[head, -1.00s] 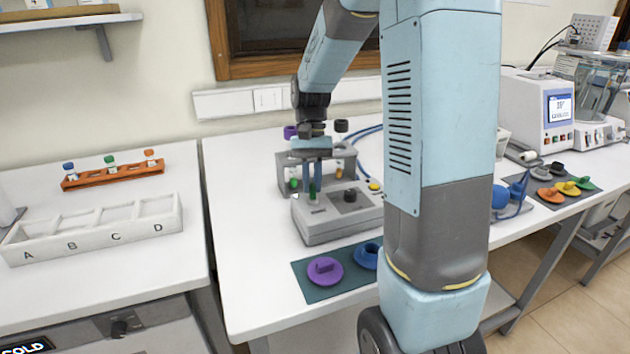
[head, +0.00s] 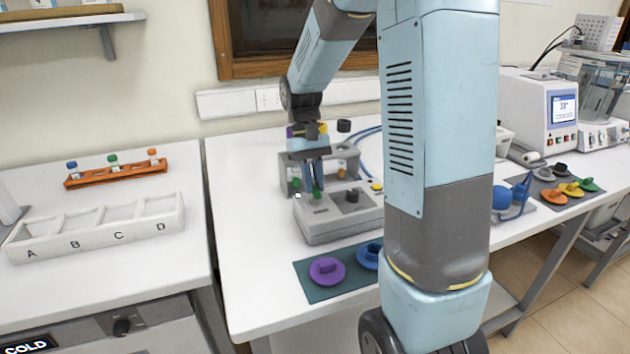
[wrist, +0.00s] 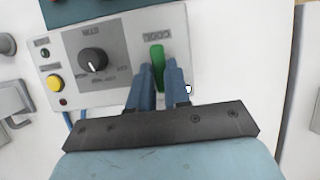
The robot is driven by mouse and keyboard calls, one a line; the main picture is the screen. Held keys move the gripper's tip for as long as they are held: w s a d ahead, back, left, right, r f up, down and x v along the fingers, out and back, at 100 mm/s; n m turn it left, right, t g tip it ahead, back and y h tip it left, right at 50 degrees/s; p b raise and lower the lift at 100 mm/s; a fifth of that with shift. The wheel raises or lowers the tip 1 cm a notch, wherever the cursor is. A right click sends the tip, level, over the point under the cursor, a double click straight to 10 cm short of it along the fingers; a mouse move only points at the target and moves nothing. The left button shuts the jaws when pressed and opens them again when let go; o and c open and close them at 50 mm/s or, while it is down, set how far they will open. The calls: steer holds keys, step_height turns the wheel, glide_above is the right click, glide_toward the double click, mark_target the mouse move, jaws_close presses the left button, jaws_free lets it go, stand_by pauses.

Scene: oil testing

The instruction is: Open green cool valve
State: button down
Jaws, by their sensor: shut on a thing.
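The green cool valve (wrist: 157,54) is a narrow green handle on the top panel of a grey device (head: 335,225). In the wrist view, my gripper (wrist: 160,78) has its two blue fingers closed around the near end of the handle, and the far end shows between and beyond them. In the head view, my gripper (head: 312,182) points down at the device's left part, and a small green bit of the valve (head: 317,195) shows at the fingertips. The fingers hide the sides of the handle.
A black dial (wrist: 92,60) and a yellow button (wrist: 54,83) share the panel. A grey block (head: 290,172) with small coloured parts stands close behind. Purple (head: 327,270) and blue (head: 368,255) knobs lie on a dark mat in front. The table left of the device is clear.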

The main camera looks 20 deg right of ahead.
steer(key=shift+s, duration=0.1)
steer(key=c, duration=1.1)
jaws_free()
steer(key=v, duration=1.3)
steer(key=shift+w+r, duration=0.25)
steer(key=shift+w, duration=0.05)
steer(key=s+t, duration=0.3)
steer(key=s, duration=0.4)
steer(key=s+r+t, duration=0.1)
steer(key=s+t, duration=0.2)
steer(key=s, duration=0.5)
steer(key=s+t, duration=0.4)
steer(key=s, duration=0.4)
steer(key=shift+s+r, duration=0.15)
steer(key=shift+r, duration=0.2)
